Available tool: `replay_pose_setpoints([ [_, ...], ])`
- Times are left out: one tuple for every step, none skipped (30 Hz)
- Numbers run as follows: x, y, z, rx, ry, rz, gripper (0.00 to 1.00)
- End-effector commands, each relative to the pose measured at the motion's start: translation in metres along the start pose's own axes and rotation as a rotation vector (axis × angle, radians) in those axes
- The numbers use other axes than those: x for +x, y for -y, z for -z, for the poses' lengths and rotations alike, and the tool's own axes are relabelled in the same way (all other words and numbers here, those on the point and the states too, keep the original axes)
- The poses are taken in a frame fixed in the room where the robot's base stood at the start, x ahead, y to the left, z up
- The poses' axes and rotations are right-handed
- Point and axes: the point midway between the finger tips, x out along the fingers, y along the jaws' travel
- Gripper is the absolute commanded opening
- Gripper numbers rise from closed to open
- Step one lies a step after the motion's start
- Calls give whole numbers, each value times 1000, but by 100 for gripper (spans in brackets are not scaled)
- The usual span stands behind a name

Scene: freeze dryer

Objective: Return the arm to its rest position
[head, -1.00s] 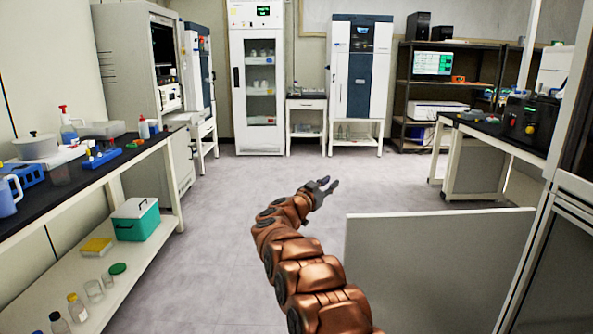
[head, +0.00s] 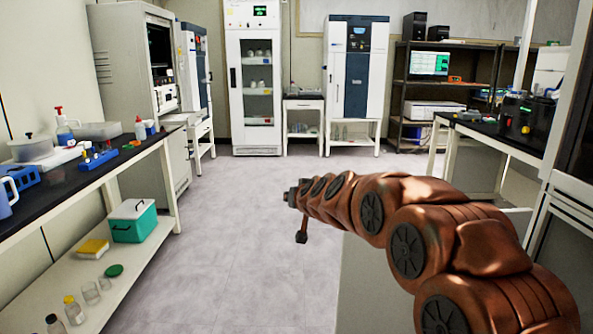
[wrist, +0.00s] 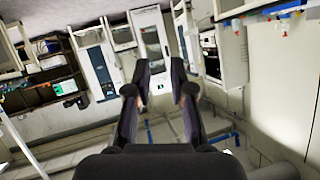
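My gripper (wrist: 160,90) is open in the wrist view, with its two dark fingers apart and nothing between them. In the head view my copper-coloured arm reaches in from the lower right and points left across the middle of the picture, above the floor. Its dark far end (head: 292,197) is small there, and the fingers cannot be made out clearly. The arm's end is apart from the left bench and the cabinets.
A long bench (head: 60,190) with labware runs along the left; a teal box (head: 133,222) sits on its lower shelf. A low pale panel (head: 375,295) stands behind my arm. Cabinets (head: 255,80) line the back. The grey floor (head: 235,255) between is clear.

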Motion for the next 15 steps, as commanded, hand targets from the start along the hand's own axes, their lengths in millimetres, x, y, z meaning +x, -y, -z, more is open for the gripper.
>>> replay_pose_setpoints([
  [-15, 0, -14, -4, 52, 15, 22],
  [-24, 1, -22, -7, 84, 25, 22],
  [-36, 2, -35, -11, 129, 36, 22],
  [-44, 2, -46, -11, 165, 42, 22],
  [-54, 1, -57, -14, 204, 48, 22],
  [-67, 0, -70, -15, 247, 53, 22],
  [-77, 0, -80, -17, 284, 57, 22],
  [-87, -2, -92, -16, 321, 58, 22],
  [-102, -4, -107, -17, 371, 58, 22],
  [-113, -6, -118, -17, 410, 58, 22],
  [-124, -8, -128, -16, 444, 56, 22],
  [-140, -12, -144, -14, 497, 51, 22],
  [-152, -14, -156, -13, 534, 46, 22],
  [-165, -17, -167, -10, 572, 40, 22],
  [-183, -22, -182, -7, 625, 31, 22],
])
